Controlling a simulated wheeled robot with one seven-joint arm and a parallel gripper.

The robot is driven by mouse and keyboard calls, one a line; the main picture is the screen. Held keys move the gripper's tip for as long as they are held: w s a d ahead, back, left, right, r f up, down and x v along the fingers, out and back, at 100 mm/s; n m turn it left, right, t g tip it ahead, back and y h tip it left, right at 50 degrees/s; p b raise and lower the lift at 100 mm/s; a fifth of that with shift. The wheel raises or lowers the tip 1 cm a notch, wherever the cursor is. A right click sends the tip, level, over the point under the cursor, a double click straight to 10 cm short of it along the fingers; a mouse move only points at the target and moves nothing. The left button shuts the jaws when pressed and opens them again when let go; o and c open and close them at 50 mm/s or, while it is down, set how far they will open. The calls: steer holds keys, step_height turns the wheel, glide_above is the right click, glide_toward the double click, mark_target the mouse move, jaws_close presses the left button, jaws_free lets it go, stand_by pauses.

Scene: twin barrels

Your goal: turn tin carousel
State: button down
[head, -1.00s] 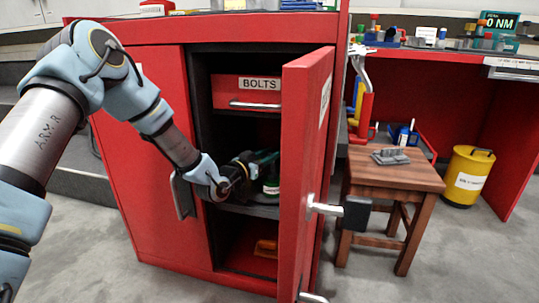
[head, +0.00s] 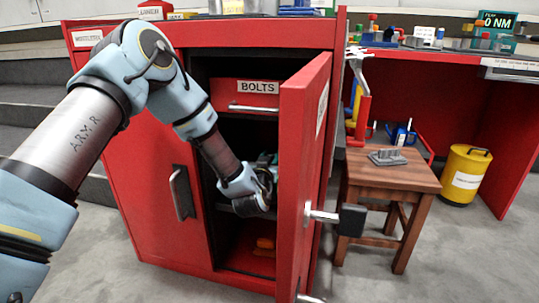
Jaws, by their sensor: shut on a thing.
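The tin carousel (head: 238,206) is on the middle level of the red cabinet. Only a part of its dark grey round tray shows, along with a bit of a greenish tin (head: 264,158) behind my wrist. My gripper (head: 267,190) is inside the open cabinet, at the carousel's front right, close to the inner side of the open door. It is shut on the carousel, though the fingertips are mostly hidden by my wrist and the door edge.
The open red door (head: 300,180) stands close to the right of my gripper. A BOLTS drawer (head: 245,95) is above, and an orange thing (head: 265,247) lies below. The closed left door's handle (head: 181,192) sticks out. A wooden stool (head: 393,172) stands at the right.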

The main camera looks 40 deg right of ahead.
steer(key=shift+s+d+n+t+y+p, duration=0.1)
steer(key=shift+n+t+y+p, duration=0.2)
steer(key=shift+n+t+y, duration=0.4)
steer(key=shift+s+d+n+t+y+p, duration=0.1)
steer(key=shift+n+t+y+p, duration=0.15)
steer(key=shift+n+t+y, duration=0.85)
steer(key=shift+t+y, duration=0.2)
steer(key=c, duration=0.5)
jaws_free()
step_height(320, 180, up, 10)
steer(key=p, duration=0.4)
